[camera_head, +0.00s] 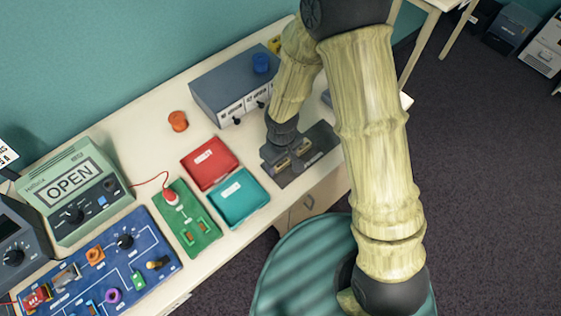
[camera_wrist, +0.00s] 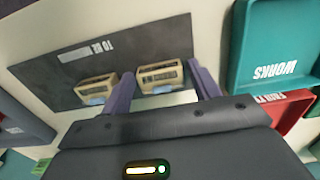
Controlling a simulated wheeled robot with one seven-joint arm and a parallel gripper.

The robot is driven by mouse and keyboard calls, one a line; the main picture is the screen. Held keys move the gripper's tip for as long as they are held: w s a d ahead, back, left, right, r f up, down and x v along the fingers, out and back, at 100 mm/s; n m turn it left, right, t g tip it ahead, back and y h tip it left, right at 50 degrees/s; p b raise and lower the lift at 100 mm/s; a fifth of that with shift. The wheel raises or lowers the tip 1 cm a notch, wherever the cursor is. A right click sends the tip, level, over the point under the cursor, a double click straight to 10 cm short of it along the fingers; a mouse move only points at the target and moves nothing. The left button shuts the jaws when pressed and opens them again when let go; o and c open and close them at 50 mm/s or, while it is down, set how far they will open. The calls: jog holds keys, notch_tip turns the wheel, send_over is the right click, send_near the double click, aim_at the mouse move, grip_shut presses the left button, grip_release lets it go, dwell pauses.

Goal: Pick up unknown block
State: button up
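Two beige blocks with dark slotted faces and bluish undersides lie on a dark grey mat (camera_wrist: 60,85) in the wrist view. One block (camera_wrist: 160,74) sits between the two finger ends of my gripper (camera_wrist: 161,78). The other block (camera_wrist: 97,87) lies just left of the left finger, outside the grip. My fingers are apart, with small gaps showing beside the nearer block. In the head view my gripper (camera_head: 283,150) is low over the mat (camera_head: 321,150), and the blocks show only partly beneath it.
A red tray (camera_head: 209,163) and a teal tray marked WORKS (camera_head: 239,198) stand left of the mat. A grey box with a blue knob (camera_head: 215,88) stands behind. A green board (camera_head: 188,220), a blue panel (camera_head: 105,262) and an OPEN device (camera_head: 75,190) fill the table's left.

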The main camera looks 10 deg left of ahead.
jog(key=c, duration=0.7)
notch_tip(320, 180, up, 10)
dwell(0.6)
